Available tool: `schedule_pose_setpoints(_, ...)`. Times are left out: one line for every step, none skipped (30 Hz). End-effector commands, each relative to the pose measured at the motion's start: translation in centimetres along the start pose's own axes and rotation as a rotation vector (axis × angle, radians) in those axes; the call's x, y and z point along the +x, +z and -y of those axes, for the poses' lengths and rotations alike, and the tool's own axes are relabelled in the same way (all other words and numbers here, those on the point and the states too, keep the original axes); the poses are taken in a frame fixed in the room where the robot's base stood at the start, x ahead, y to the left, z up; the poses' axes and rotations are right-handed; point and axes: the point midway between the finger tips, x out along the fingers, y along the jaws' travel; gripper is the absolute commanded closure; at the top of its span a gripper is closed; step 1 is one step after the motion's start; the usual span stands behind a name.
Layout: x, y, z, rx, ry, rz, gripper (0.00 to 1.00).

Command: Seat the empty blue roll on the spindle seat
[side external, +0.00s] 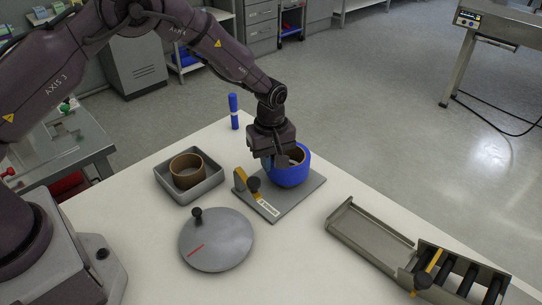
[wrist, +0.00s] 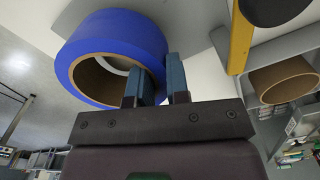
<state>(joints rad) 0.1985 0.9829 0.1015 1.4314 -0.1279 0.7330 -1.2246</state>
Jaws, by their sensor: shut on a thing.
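The blue roll (side external: 290,174) has a brown core and is at the right part of the grey base plate (side external: 300,199). I cannot tell whether it rests on the plate or hangs just above it. My gripper (side external: 281,160) is shut on the roll's wall. In the wrist view, the blue roll (wrist: 110,50) fills the upper left, and my gripper (wrist: 160,85) has one finger inside the bore and one outside. A pale curved edge shows through the bore. The spindle seat is not clearly visible; the roll and gripper cover that area.
On the plate's left stand a yellow arm (side external: 241,180) and a black knob (side external: 254,184). A grey tray (side external: 207,187) holds a brown core (side external: 187,170). A grey disc (side external: 216,241) lies in front. A blue cylinder (side external: 234,111) stands behind; a roller chute (side external: 375,237) lies right.

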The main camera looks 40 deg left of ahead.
Motion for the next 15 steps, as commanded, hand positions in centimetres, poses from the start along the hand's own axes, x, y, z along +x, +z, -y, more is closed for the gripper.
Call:
schedule_pose_setpoints(0.1, 0.0, 0.0, 0.0, 0.001, 0.0, 1.0)
schedule_pose_setpoints(0.2, 0.0, -0.1, 0.0, 0.001, 0.0, 1.0)
schedule_pose_setpoints(0.3, 0.0, -0.1, 0.0, 0.002, 0.0, 1.0)
schedule_pose_setpoints(0.4, 0.0, -0.1, 0.0, 0.002, 0.0, 1.0)
schedule_pose_setpoints(0.5, 0.0, -0.1, 0.0, 0.002, -0.001, 1.0)
schedule_pose_setpoints(0.7, 0.0, -0.1, 0.0, 0.002, -0.001, 1.0)
schedule_pose_setpoints(0.8, 0.0, -0.1, 0.0, 0.002, -0.001, 1.0)
schedule_pose_setpoints(0.8, 0.0, -0.1, 0.0, 0.002, -0.001, 1.0)
schedule_pose_setpoints(1.0, 0.0, -0.1, 0.0, 0.002, -0.001, 1.0)
schedule_pose_setpoints(1.1, 0.0, -0.1, 0.0, 0.002, -0.001, 1.0)
schedule_pose_setpoints(1.1, 0.0, -0.1, 0.0, 0.002, -0.001, 1.0)
schedule_pose_setpoints(1.2, 0.0, -0.1, 0.0, 0.002, -0.001, 1.0)
schedule_pose_setpoints(1.3, 0.0, -0.1, 0.0, 0.002, -0.001, 1.0)
schedule_pose_setpoints(1.4, 0.0, -0.1, 0.0, 0.002, -0.001, 1.0)
schedule_pose_setpoints(1.5, 0.0, -0.1, 0.0, 0.002, -0.001, 1.0)
